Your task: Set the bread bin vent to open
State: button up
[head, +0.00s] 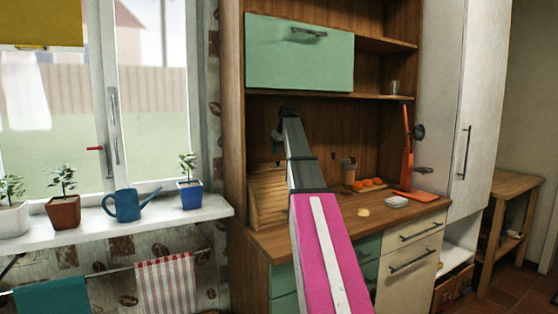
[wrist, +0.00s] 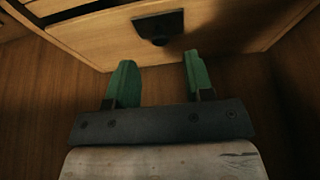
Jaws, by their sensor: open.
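The bread bin (head: 266,198) is a slatted wooden box at the left end of the counter, partly hidden by my arm. In the wrist view, a pale wooden front (wrist: 100,30) crosses the top, probably the bin's. It carries a dark tab (wrist: 158,26), which may be the vent's slider, and a dark slot (wrist: 72,13) shows to its left. My gripper (wrist: 160,78) has two green fingers, spread apart with nothing between them. The fingertips are just below the wooden front, with the tab above the gap. I cannot tell whether they touch it or how the vent is set.
An orange lamp (head: 406,150), a tray of orange items (head: 370,184) and a white dish (head: 396,202) stand right of my arm on the counter (head: 415,212). A shelf (head: 375,97) and green cabinet door (head: 300,55) are above. The windowsill (head: 150,217) holds potted plants.

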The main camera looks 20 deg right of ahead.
aim_at(279, 162)
jog(key=x, duration=0.4)
jog(key=shift+f, duration=0.25)
grip_shut()
jog(key=shift+s+a, duration=0.15)
jog(key=shift+a, duration=0.9)
jog(key=shift+s+a, duration=0.2)
jog(key=shift+a, duration=0.8)
grip_release()
jog(key=shift+r, duration=0.15)
jog(key=v, duration=0.7)
